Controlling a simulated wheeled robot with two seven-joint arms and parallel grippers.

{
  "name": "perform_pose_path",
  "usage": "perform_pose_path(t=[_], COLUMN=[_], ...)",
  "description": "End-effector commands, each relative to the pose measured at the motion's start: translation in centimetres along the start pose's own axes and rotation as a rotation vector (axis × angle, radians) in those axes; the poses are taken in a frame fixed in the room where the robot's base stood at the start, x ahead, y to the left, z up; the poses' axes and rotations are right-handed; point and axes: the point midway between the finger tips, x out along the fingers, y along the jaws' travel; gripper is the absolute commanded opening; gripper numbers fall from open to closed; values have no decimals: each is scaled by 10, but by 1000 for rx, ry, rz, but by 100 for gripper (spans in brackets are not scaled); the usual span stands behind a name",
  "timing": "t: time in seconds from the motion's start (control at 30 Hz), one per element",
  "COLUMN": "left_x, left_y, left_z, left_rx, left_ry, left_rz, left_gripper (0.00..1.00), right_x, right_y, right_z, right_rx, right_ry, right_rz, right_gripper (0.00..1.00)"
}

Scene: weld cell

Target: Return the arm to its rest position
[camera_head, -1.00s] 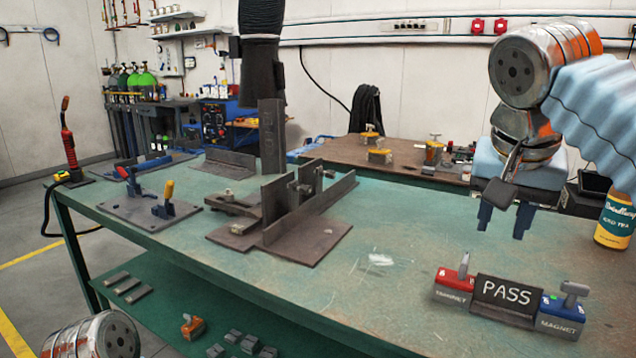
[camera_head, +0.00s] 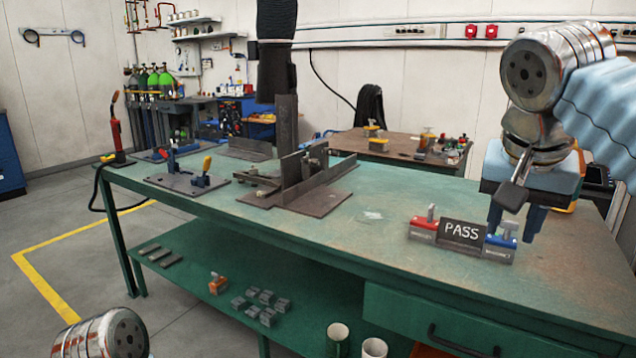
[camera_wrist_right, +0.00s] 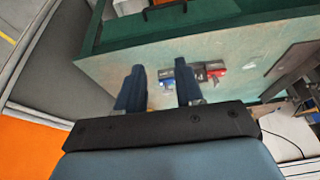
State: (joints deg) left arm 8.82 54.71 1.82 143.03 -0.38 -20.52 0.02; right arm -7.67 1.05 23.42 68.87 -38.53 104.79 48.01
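My right gripper (camera_head: 515,220) hangs at the right of the head view with its fingers pointing down. Its two blue fingers stand apart with nothing between them; the wrist view (camera_wrist_right: 160,90) shows the same gap. In the head view its fingers overlap the right end of a small block with a PASS sign (camera_head: 462,232), red at one end and blue at the other. That block stands on the green table (camera_head: 400,262). In the wrist view the block lies well beyond the fingers, apart from them. A metal link of my left arm shows at the bottom left; its gripper is out of view.
A dark steel fixture (camera_head: 315,200) and a plate with clamps (camera_head: 180,183) stand on the table. Grey blocks (camera_head: 262,305) lie on the lower shelf, with two mugs (camera_head: 338,335) at its front. A drawer handle (camera_head: 460,345) juts out at the front. Floor at left is clear.

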Motion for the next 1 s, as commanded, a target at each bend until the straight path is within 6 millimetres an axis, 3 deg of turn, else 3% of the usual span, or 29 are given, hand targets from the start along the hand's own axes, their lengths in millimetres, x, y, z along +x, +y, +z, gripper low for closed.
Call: perform_pose_path(t=[0.33,0.57,0.67,0.77,0.87,1.0], left_x=[0,0,0,0,0,0], left_y=[0,0,0,0,0,0], left_z=[0,0,0,0,0,0], left_rx=[0,0,0,0,0,0], left_ry=[1,1,1,1,1,1], left_rz=[0,0,0,0,0,0], left_gripper=[43,43,43,43,43,43], right_x=[51,114,153,204,273,375], right_y=[-37,-77,-99,-122,-147,-168], right_z=[-5,-1,6,21,52,121], right_rx=[-104,-218,-279,-346,-419,-481], right_ry=[-32,-80,-112,-158,-226,-331], right_rz=[-24,-68,-101,-146,-213,-334], right_gripper=[36,36,36,36,36,36])
